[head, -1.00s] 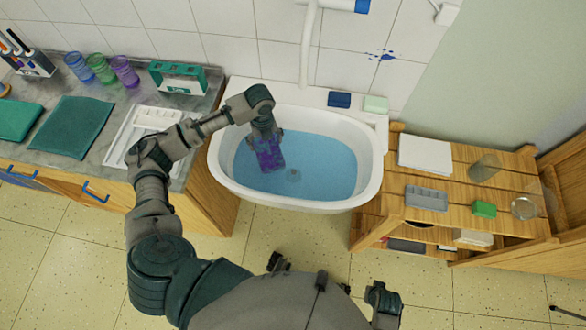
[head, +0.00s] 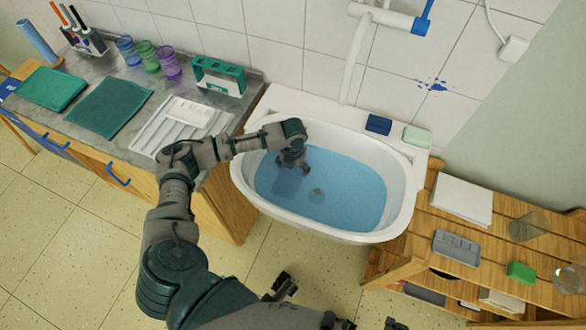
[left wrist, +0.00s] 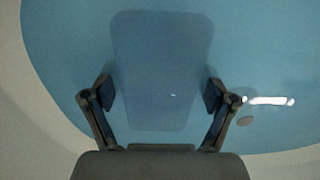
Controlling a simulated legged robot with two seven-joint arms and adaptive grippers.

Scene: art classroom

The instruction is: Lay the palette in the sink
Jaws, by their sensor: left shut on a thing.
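The palette (left wrist: 162,50) is a flat, rounded, elongated shape, seen as a dim blue-grey form in the left wrist view. In the head view the palette (head: 287,184) is a darker patch under the water, in the left part of the white sink (head: 404,205). My left gripper (head: 300,168) is over that part of the basin. In the left wrist view its fingers (left wrist: 158,95) are on either side of the palette, shut on its near part. The gripper hides part of the palette in the head view.
A counter (head: 90,97) on the left holds a white tray (head: 150,138), coloured glasses and green pads. A wooden shelf (head: 420,222) on the right holds a grey tray (head: 457,247) and a green block (head: 520,272). A blue block (head: 378,124) lies on the sink's back rim.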

